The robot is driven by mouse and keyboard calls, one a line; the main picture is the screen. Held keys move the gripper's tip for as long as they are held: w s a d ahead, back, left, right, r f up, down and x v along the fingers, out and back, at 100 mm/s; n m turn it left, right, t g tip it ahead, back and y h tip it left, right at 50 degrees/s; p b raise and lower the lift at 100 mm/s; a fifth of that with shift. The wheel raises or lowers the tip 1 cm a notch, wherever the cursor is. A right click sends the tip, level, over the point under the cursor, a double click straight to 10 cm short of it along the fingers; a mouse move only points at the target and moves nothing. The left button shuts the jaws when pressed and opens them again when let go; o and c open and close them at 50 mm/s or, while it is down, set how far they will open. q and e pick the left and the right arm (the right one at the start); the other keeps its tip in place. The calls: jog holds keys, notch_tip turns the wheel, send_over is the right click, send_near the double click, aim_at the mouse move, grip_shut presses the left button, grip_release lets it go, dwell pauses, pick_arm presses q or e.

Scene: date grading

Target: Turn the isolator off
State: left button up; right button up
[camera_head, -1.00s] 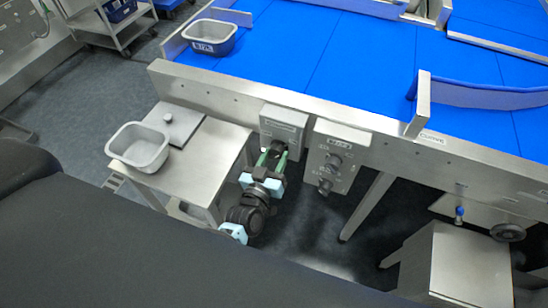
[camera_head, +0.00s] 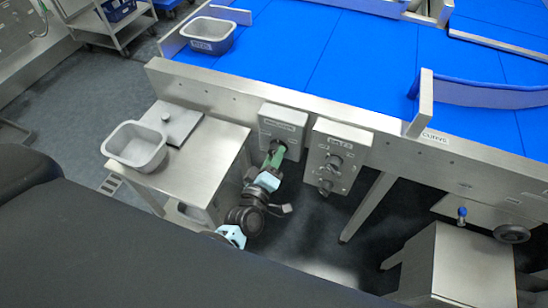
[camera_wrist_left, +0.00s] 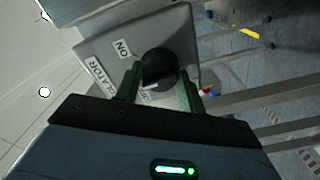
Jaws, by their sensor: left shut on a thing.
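The isolator is a grey box (camera_head: 283,122) on the side of the conveyor frame, with a dark round knob. In the left wrist view the black knob (camera_wrist_left: 159,66) sits on the grey plate (camera_wrist_left: 100,45), beside the labels "ON" and "ISOLATOR"; another label is partly covered near the fingers. My left gripper (camera_head: 275,156) has green fingers and reaches up to the box from below. In the left wrist view my left gripper (camera_wrist_left: 160,82) has one finger on each side of the knob, shut on it. The knob's exact pointing is hard to tell. My right gripper is out of view.
A second control box (camera_head: 337,150) with knobs is close on the right. A steel side table (camera_head: 208,160) with a grey tub (camera_head: 135,146) and a flat lid (camera_head: 172,123) stands on the left. The blue belt (camera_head: 350,50) is above; a slanted leg (camera_head: 368,205) stands below.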

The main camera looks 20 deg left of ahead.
pick_arm(q)
jog(key=shift+n+b, duration=0.9)
jog(key=shift+n, duration=3.3)
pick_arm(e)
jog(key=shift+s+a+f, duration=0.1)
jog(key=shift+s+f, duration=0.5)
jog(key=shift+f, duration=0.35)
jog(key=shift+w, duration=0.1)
pick_arm(q)
jog(key=o, duration=1)
jog(key=s, duration=0.8)
jog(key=shift+a, duration=0.1)
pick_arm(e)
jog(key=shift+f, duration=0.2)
